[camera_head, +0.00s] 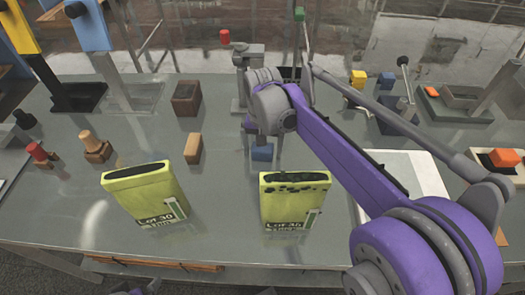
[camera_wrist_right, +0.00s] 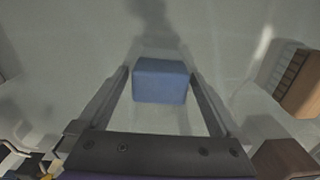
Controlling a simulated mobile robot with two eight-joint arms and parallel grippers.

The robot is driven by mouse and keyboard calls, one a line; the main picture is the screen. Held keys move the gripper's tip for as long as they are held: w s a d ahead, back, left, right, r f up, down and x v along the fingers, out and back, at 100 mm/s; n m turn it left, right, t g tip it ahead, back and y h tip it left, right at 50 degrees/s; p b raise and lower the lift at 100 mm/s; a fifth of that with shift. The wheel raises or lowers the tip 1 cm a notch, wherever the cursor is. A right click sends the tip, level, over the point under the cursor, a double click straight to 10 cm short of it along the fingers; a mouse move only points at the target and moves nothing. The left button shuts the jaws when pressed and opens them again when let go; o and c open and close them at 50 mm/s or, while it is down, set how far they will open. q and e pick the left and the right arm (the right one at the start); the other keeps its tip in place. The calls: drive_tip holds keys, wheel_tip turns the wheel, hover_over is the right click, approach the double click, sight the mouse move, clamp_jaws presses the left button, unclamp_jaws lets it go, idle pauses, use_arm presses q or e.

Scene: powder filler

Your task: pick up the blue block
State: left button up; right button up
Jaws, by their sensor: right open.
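The blue block (camera_head: 262,152) sits on the grey table, just in front of my right arm's grey wrist joint in the head view. In the right wrist view the blue block (camera_wrist_right: 160,82) lies between the two fingers of my right gripper (camera_wrist_right: 160,74). The right gripper is open, with one finger on each side of the block. A narrow gap shows beside the block, and I cannot tell how high the fingertips are above the table. In the head view the right fingers cannot be made out clearly.
Two yellow-green containers (camera_head: 147,195) (camera_head: 294,200) stand near the front. A tan block (camera_head: 193,148) and a brown block (camera_head: 187,98) stand left of the blue block. Wooden pegs (camera_head: 95,148) are farther left. A white panel (camera_head: 412,175) lies at right.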

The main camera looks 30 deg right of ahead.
drive_tip(key=c, duration=1.3)
wheel_tip(320, 180, up, 10)
drive_tip(key=shift+p, duration=0.5)
drive_tip(key=shift+r, duration=0.1)
